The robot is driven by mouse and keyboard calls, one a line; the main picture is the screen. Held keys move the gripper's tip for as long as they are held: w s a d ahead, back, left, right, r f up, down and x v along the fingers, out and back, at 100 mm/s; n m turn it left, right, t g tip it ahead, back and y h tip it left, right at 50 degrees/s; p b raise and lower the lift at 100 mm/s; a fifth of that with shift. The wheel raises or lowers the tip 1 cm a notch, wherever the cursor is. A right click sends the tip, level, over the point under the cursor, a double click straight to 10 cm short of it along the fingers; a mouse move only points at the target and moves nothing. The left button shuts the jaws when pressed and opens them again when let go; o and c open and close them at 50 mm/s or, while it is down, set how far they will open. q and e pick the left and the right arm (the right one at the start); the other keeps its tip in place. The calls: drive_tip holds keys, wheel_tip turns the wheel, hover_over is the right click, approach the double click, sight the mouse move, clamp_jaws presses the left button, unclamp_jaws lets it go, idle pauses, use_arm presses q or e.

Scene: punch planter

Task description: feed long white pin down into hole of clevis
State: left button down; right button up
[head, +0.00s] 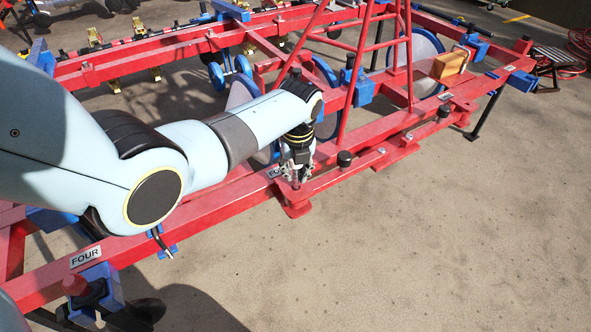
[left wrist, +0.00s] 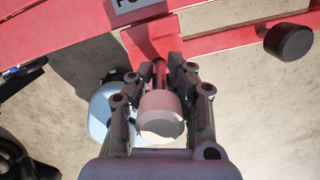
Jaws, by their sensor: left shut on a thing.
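My left gripper (head: 297,178) points down over the front red beam, beside a label partly hidden by my wrist. In the left wrist view its two fingers (left wrist: 160,80) are closed around the pin. The pin's wide pale end (left wrist: 160,116) faces the camera, and a narrower dark reddish part runs away from it between the fingertips. A red bracket plate (head: 296,208), which may be the clevis, sticks out from the beam just below the gripper. The clevis hole is hidden, and I cannot tell whether the pin is in it. My right gripper is not in view.
The long red frame (head: 205,218) crosses the view, with labels such as FOUR (head: 86,257). A black knob (head: 344,158) stands right of the gripper and also shows in the left wrist view (left wrist: 289,41). Red uprights (head: 356,75) rise behind. The ground in front is clear.

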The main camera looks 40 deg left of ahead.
use_arm(q)
drive_tip(key=shift+f+b, duration=0.9)
drive_tip(key=shift+f, duration=0.4)
drive_tip(key=shift+r, duration=0.1)
drive_tip(key=shift+r+p, duration=1.5)
drive_tip(key=shift+p, duration=0.3)
drive_tip(key=shift+f+b, duration=1.25)
drive_tip(key=shift+f, duration=0.35)
drive_tip(key=shift+r, duration=0.15)
drive_tip(key=shift+r+p, duration=1.45)
drive_tip(key=shift+p, duration=0.3)
